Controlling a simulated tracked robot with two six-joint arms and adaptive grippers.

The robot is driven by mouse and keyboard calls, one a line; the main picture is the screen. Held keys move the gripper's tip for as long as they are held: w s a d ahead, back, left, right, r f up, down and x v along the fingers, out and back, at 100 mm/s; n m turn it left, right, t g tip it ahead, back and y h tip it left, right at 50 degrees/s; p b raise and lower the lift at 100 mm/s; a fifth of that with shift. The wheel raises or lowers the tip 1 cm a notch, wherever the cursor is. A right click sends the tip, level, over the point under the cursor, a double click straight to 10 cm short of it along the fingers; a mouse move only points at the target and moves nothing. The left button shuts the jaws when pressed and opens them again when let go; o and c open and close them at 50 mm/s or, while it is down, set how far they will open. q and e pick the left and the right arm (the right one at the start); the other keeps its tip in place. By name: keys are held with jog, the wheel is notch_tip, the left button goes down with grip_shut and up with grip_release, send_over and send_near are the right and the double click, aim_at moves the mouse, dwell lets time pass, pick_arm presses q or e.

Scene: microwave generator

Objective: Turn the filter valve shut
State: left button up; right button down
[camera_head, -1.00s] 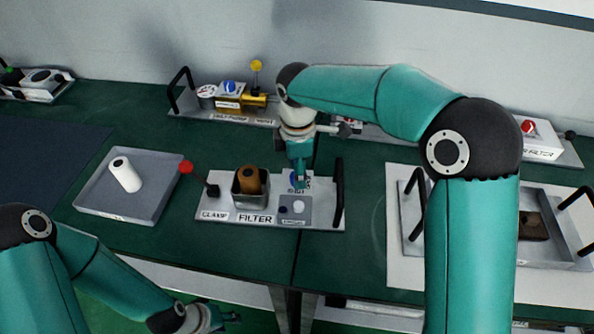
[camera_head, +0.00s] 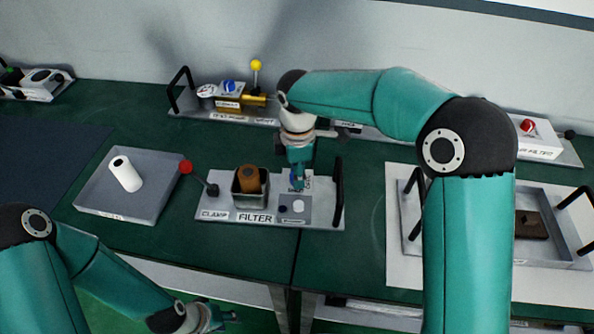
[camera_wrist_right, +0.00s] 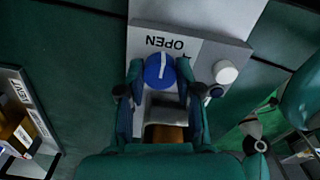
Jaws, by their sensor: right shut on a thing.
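The filter valve is a round blue knob (camera_wrist_right: 155,70) with a white line, on the grey FILTER panel (camera_head: 220,217). In the right wrist view its line runs nearly upright, towards the upside-down word OPEN. My right gripper (camera_wrist_right: 158,78) has a finger on each side of the knob and is shut on it. In the head view the right gripper (camera_head: 297,184) points down at the panel's right part and hides most of the knob. My left gripper (camera_head: 224,318) is low at the bottom, away from the panel; its fingers are too small to judge.
The panel also carries a brown cylinder (camera_head: 249,180) in a metal holder, a red-tipped clamp lever (camera_head: 187,167), a white button (camera_head: 298,206) and a black handle (camera_head: 338,194). A grey tray (camera_head: 150,202) with a white cylinder stands left. Another tray (camera_head: 560,252) stands right.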

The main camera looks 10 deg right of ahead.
jog(key=shift+m, duration=0.4)
jog(key=m, duration=0.3)
jog(key=shift+a+b, duration=0.1)
jog(key=shift+b, duration=0.25)
jog(key=m, duration=0.5)
jog(key=shift+b, duration=0.3)
jog(key=m, duration=0.4)
jog(key=shift+m+b, duration=0.3)
jog(key=shift+b, duration=0.05)
jog(key=shift+m+b, duration=0.3)
jog(key=shift+m, duration=1.9)
jog(key=c, duration=0.8)
grip_release()
jog(key=shift+o, duration=0.2)
